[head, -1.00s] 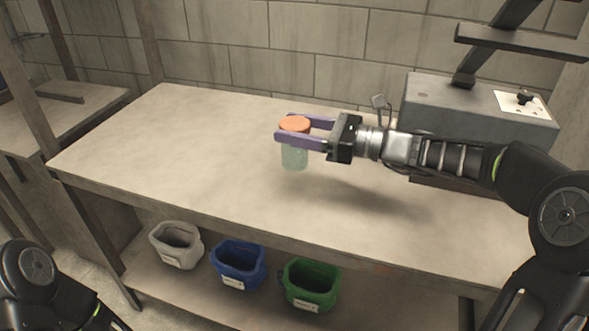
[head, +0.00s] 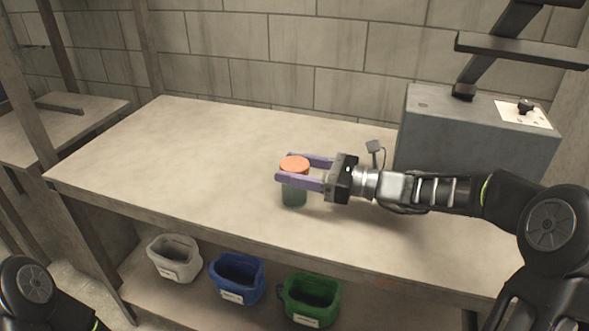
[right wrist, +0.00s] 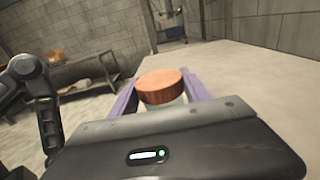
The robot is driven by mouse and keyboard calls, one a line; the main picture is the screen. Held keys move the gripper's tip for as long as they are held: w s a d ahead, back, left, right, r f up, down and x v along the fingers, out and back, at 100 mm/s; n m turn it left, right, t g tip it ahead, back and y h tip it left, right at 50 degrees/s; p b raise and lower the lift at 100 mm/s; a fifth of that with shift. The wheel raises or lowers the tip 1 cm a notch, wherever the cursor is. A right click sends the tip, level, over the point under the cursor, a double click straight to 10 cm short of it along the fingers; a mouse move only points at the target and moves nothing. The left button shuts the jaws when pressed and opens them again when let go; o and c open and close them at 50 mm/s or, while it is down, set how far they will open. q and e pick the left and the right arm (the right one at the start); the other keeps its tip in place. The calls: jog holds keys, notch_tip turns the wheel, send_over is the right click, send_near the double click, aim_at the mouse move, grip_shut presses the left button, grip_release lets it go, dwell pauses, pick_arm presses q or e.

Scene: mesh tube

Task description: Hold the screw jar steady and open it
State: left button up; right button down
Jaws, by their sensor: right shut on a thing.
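The screw jar (head: 294,193) has a greenish see-through body and an orange lid (head: 294,163). It is upright over the front middle part of the bench. I cannot tell whether the jar's base touches the bench. In the right wrist view, the lid (right wrist: 162,86) shows between the purple fingers, and the palm hides most of the body. Only a link of my left arm shows at the lower left; its gripper is out of view.
The bench top (head: 180,150) is clear to the left of the jar. A grey box-shaped machine (head: 470,135) stands at the back right. A white bin (head: 174,258), a blue bin (head: 237,278) and a green bin (head: 311,300) stand on the lower shelf.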

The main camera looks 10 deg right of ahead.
jog(key=c, duration=0.5)
grip_release()
jog(key=shift+f, duration=0.1)
jog(key=shift+r, duration=0.2)
jog(key=p+v, duration=0.1)
jog(key=v, duration=1.1)
